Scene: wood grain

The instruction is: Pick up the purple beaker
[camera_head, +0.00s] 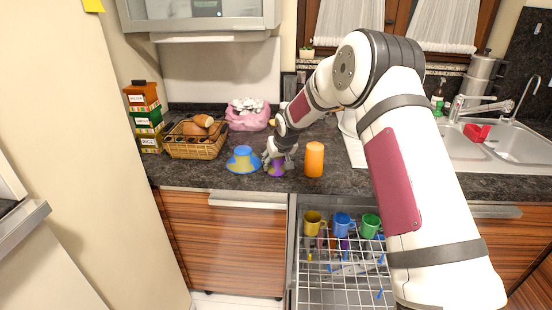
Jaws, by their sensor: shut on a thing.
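The purple beaker (276,169) stands on the dark countertop, between a blue and yellow object and an orange cylinder. It is small in the view and partly hidden by my gripper. My gripper (279,162) reaches down to it from above and is shut on it. I cannot tell whether the beaker is lifted off the counter.
The blue and yellow object (243,160) is close on the left, the orange cylinder (314,159) on the right. A bread basket (196,148) and a pink bowl (247,121) stand behind. Below, an open dishwasher rack (335,284) holds several cups. A sink (525,146) is at right.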

